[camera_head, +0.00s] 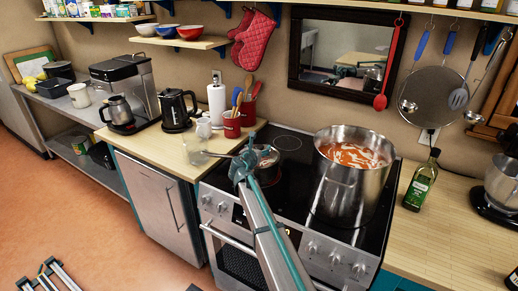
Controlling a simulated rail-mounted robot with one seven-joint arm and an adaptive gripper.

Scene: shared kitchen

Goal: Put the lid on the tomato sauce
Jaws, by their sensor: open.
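The tomato sauce is orange-red with pale streaks and fills a large steel pot (345,185) on the right of the stove; the pot's top is uncovered. My gripper (240,165) is open over the stove's left side, left of the big pot and apart from it. A small pan (267,158) sits just behind my gripper, partly hidden by it. I cannot make out a lid for certain. A large round grey disc (432,90) hangs on the wall at the right, behind hanging utensils; I cannot tell whether it is a lid.
A green bottle (421,180) stands right of the stove. A red utensil crock (232,124), a paper towel roll (217,104) and a black kettle (178,109) stand on the left counter. A mirror (345,53) hangs behind the stove. The right counter's front (440,245) is clear.

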